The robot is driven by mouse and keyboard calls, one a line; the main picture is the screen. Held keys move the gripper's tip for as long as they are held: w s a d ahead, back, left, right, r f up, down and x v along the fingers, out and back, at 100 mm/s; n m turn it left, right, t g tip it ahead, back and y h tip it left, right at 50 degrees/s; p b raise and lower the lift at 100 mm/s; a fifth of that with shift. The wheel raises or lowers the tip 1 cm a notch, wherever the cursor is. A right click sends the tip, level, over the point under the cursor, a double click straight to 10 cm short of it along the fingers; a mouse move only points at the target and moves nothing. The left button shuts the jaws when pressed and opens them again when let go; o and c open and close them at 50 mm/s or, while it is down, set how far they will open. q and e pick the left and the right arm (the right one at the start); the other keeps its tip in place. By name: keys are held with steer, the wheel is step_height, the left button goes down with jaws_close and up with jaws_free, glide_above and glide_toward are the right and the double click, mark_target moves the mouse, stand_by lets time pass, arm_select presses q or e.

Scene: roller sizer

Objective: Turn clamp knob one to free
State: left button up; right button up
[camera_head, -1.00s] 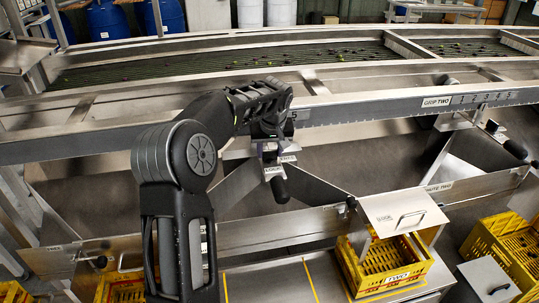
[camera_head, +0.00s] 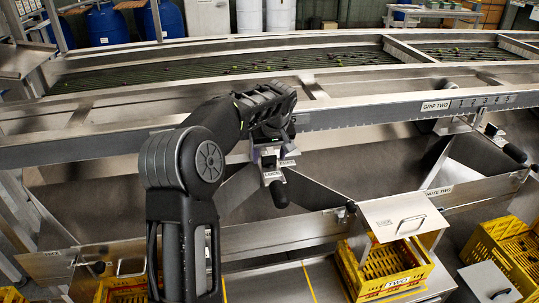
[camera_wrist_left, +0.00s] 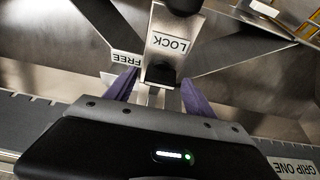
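My left gripper (camera_head: 268,156) reaches over the grip one clamp on the front rail. In the left wrist view its two purple fingers (camera_wrist_left: 160,92) stand apart, one on each side of a small black knob (camera_wrist_left: 160,74) at the base of the LOCK plate. Narrow gaps seem to show beside the knob, so I see no firm grip. The LOCK plate (camera_wrist_left: 168,42) carries a round black handle end (camera_wrist_left: 183,5), which shows in the head view as a black handle (camera_head: 279,193). The FREE label (camera_wrist_left: 127,58) lies left of the LOCK plate. My right gripper is out of view.
The steel rail (camera_head: 350,115) runs across behind the clamp, with the GRIP TWO scale (camera_head: 436,105) to the right. A hinged lid (camera_head: 403,214) and yellow crates (camera_head: 385,268) stand below right. Angled steel chute plates (camera_head: 318,191) flank the clamp.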

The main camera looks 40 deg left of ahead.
arm_select(q)
steer(key=v, duration=0.7)
steer(key=shift+r, duration=0.35)
steer(key=shift+d, duration=0.15)
stand_by(0.3)
